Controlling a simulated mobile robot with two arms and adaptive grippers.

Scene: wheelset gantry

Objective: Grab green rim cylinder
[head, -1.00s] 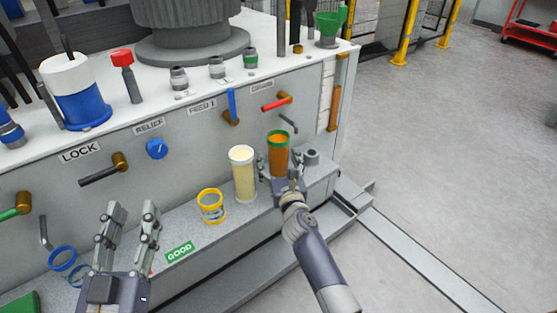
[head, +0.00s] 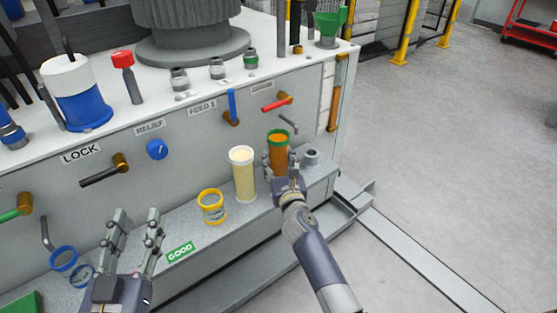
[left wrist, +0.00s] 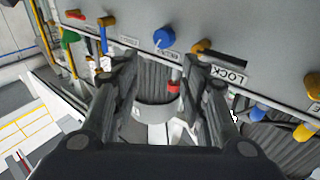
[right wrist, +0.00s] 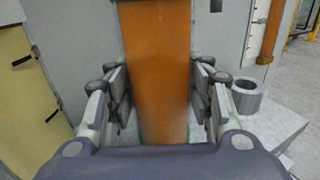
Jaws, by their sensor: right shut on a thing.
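The green-rimmed cylinder (head: 279,146) is a clear tube of orange-brown content with a green rim, upright on the ledge at the right. It fills the middle of the right wrist view (right wrist: 157,70). My right gripper (head: 282,172) is shut on it, with a finger on each side of the tube (right wrist: 160,95); the head view hides part of its lower end behind the gripper. My left gripper (head: 136,222) is open and empty above the left part of the ledge. Its spread fingers also show in the left wrist view (left wrist: 160,75).
A white-rimmed cream cylinder (head: 243,175) stands close left of the held one. A yellow-rimmed cup (head: 211,207) and the GOOD label (head: 180,252) are further left. A grey ring-like socket (head: 311,158) is just right. Valve handles stick out above, including a red one (head: 277,103).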

